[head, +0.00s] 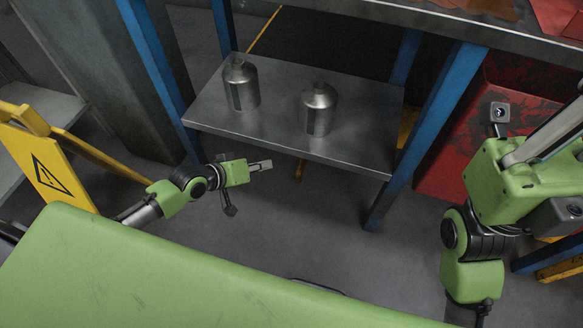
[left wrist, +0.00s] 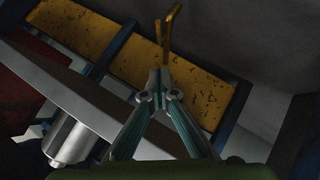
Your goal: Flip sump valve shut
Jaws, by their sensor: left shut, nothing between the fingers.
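My left gripper (head: 261,166) is shut and empty, in front of the lower shelf's front edge in the head view. In the left wrist view its fingertips (left wrist: 160,84) are together. A thin bent orange-yellow piece (left wrist: 168,36), which looks like the valve's lever, stands just beyond the tips; whether they touch it I cannot tell. In the head view a small orange piece (head: 300,170) shows under the shelf edge, right of the gripper. The valve body is not clearly visible. My right arm shows at the right, but its gripper is out of view.
Two metal bottles (head: 241,84) (head: 319,108) stand on the grey lower shelf (head: 270,128) between blue legs (head: 425,135). A worn yellow beam (left wrist: 100,38) crosses the left wrist view. A yellow warning sign (head: 45,170) is at left, a red bin (head: 465,135) at right.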

